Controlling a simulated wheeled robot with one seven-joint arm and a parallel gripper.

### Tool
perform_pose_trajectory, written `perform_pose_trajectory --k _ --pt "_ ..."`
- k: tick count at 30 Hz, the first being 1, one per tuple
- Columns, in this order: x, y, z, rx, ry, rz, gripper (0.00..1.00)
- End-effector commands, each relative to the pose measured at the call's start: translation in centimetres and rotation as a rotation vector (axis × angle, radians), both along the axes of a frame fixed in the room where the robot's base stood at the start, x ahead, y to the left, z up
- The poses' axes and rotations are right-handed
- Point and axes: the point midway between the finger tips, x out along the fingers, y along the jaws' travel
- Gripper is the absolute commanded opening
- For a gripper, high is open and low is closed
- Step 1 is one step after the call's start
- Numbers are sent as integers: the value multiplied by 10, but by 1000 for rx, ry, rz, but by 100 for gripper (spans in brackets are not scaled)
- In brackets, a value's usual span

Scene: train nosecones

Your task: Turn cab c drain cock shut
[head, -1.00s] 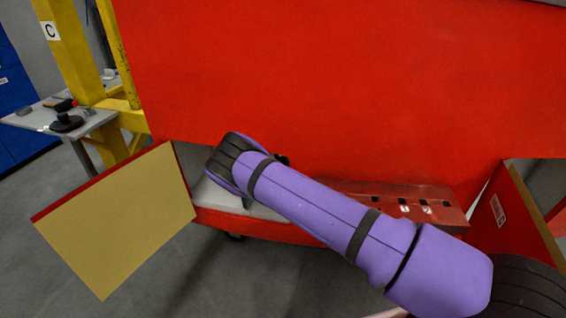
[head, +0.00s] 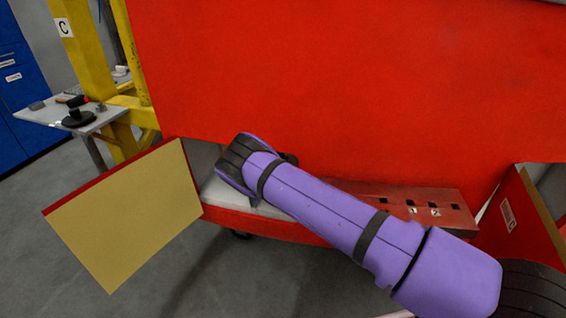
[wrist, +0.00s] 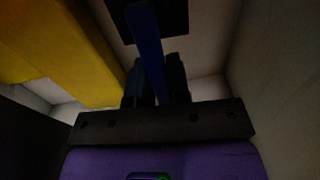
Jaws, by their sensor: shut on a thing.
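A blue lever (wrist: 148,40), which looks like the drain cock handle, shows in the wrist view in front of a dark square plate (wrist: 178,20). My gripper (wrist: 155,82) is shut on the lever, with a dark finger on each side of it. In the head view my purple arm reaches into the low opening under the red cab (head: 330,80), and the gripper and cock are hidden there. A "C" label (head: 64,27) is on the yellow post at the left.
A hinged panel (head: 125,215) stands open left of the opening, another (head: 510,215) at the right. A red slotted ledge (head: 420,205) lies behind my arm. A yellow part (wrist: 60,50) and pale walls (wrist: 275,75) close in around the gripper.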

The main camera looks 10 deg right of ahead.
Motion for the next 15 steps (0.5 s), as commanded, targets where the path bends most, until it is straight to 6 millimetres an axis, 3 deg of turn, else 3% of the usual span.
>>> perform_pose_trajectory --k 6,7,9,15 --pt "0 2 -1 4 0 1 0" --pt "-1 2 -1 4 0 1 24" --pt "0 2 -1 4 0 1 40" --pt "0 1 0 1 0 0 43"
